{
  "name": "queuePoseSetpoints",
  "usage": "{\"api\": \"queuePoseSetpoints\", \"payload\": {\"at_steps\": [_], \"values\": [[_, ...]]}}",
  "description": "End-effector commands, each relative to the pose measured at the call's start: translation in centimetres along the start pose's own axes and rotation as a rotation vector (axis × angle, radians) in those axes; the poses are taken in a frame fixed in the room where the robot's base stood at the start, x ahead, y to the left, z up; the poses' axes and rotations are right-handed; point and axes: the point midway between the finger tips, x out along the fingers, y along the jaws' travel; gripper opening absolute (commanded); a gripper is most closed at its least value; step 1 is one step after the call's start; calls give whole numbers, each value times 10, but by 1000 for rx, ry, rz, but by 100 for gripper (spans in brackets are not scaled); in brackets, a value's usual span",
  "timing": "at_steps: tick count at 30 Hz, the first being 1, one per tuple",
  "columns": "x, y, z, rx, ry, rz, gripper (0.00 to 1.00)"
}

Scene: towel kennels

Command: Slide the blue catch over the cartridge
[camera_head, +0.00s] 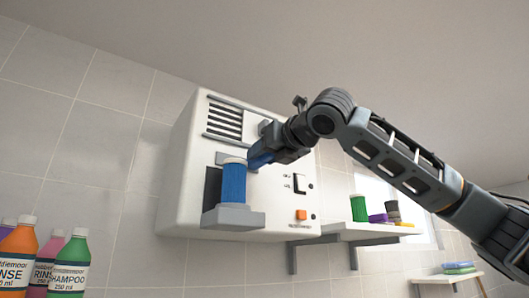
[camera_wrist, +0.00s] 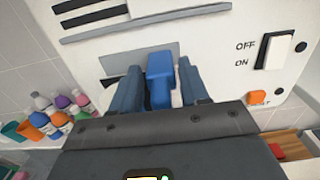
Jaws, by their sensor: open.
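A blue cartridge (camera_head: 233,184) with a white top stands upright in a grey holder (camera_head: 233,217) on the front of a white wall unit (camera_head: 187,165). The blue catch (camera_wrist: 160,78) shows in the wrist view, between the two dark fingers of my gripper (camera_wrist: 159,88). The fingers are apart, with a small gap visible beside the catch. In the head view my gripper (camera_head: 262,157) is at the upper right of the cartridge, close to the unit's front. The catch is hard to separate from the fingers there. My gripper hides most of the cartridge in the wrist view.
The unit carries vents (camera_head: 224,119), an OFF/ON switch (camera_head: 299,185) and an orange button (camera_head: 301,215). A shelf (camera_head: 350,229) to the right holds a green cylinder (camera_head: 359,208) and other small items. Bottles (camera_head: 70,262) stand at lower left.

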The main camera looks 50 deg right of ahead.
Motion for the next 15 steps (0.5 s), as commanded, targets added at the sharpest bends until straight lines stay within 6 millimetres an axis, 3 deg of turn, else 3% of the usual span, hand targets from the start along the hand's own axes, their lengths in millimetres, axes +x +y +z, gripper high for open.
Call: {"api": "queuePoseSetpoints", "payload": {"at_steps": [8,15], "values": [[2,0,0,0,0,-1,45],[2,0,0,0,0,-1,23]]}}
